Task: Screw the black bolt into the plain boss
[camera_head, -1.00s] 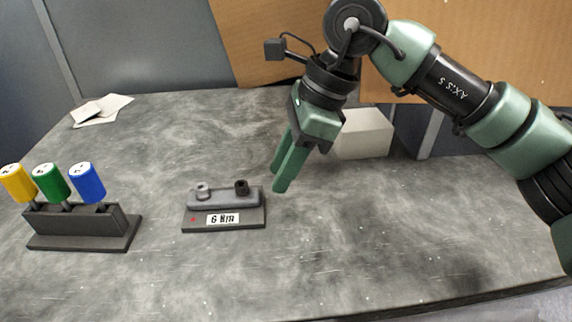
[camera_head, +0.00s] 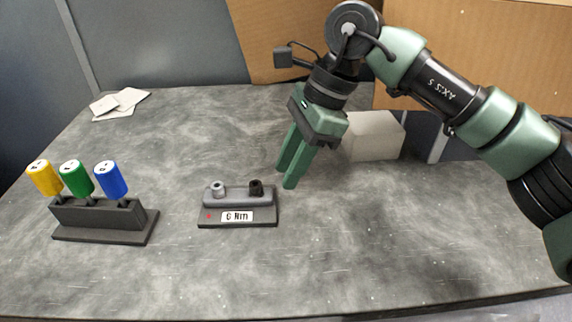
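No separate loose black bolt can be made out. My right gripper (camera_head: 286,177) points down just right of the fixture, fingers apart with nothing visible between them, touching nothing that I can see. My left gripper is not in view.
A dark rack (camera_head: 100,227) at the left holds drivers with yellow (camera_head: 44,178), green (camera_head: 76,178) and blue (camera_head: 111,179) handles. White cards (camera_head: 120,103) lie at the back left. A pale box (camera_head: 375,137) stands behind my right gripper. The front of the table is clear.

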